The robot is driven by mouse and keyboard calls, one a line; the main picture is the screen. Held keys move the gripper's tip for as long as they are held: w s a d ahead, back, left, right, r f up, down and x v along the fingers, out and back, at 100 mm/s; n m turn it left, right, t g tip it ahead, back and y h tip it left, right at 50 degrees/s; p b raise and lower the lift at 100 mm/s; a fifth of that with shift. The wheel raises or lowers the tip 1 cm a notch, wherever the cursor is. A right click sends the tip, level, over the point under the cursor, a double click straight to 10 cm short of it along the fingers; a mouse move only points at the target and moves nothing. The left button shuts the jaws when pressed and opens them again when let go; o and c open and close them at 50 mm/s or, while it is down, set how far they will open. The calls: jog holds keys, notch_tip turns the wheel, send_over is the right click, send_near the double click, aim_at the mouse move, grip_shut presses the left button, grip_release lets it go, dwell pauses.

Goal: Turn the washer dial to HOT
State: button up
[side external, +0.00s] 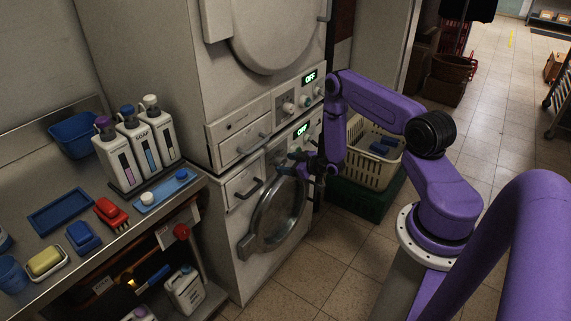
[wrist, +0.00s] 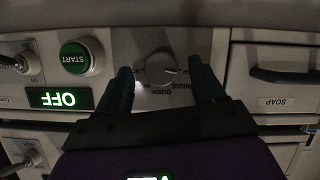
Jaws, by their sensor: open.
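The washer (side external: 240,245) is the lower machine, with a round glass door and a lit display (side external: 301,130) reading OFF. In the wrist view, which is upside down, the round silver dial (wrist: 157,69) sits on the panel with a pale pointer mark toward the right. My gripper (wrist: 161,82) is open, one finger on each side of the dial, with visible gaps. In the side view, my gripper (side external: 294,165) is at the washer panel and hides the dial.
In the wrist view, a green START button (wrist: 82,57) and a lit OFF display (wrist: 58,98) lie left of the dial, and a SOAP drawer (wrist: 280,77) right. A dryer (side external: 250,100) is stacked above. A cream basket (side external: 372,153) stands right of the washer.

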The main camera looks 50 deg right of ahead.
jog(key=shift+x, duration=0.75)
jog(key=c, duration=1)
jog(key=shift+c, duration=0.2)
